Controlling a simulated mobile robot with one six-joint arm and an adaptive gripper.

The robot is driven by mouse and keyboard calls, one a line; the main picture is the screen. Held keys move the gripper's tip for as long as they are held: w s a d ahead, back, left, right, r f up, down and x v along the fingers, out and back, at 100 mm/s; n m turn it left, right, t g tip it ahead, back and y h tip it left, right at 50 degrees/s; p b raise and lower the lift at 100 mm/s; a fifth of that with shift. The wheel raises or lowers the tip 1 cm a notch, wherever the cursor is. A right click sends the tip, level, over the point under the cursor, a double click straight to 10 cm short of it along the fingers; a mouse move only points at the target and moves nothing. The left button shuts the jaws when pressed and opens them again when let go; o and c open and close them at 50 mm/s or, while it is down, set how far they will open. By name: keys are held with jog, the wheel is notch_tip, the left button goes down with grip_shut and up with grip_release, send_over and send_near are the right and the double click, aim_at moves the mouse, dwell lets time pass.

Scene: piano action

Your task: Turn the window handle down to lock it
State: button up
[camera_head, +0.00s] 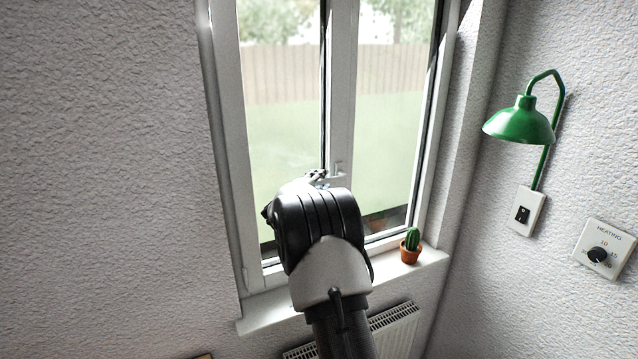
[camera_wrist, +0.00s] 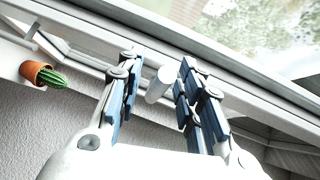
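The white window handle (camera_head: 338,170) is on the middle upright of the white window (camera_head: 341,100) in the head view. Its lever appears to lie roughly sideways, with its left part hidden by my gripper. My gripper (camera_head: 318,177) is at the handle's left side, mostly hidden behind my wrist. In the wrist view, my gripper (camera_wrist: 158,68) is open, with blue-padded fingers apart. Contact cannot be told.
A potted cactus (camera_head: 411,246) stands on the sill (camera_head: 432,258) to the right; it also shows in the wrist view (camera_wrist: 42,75). A green lamp (camera_head: 520,122), a switch (camera_head: 524,213) and a heating dial (camera_head: 600,252) are on the right wall. A radiator (camera_head: 395,325) is below.

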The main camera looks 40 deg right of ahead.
jog(key=shift+c, duration=0.5)
grip_shut()
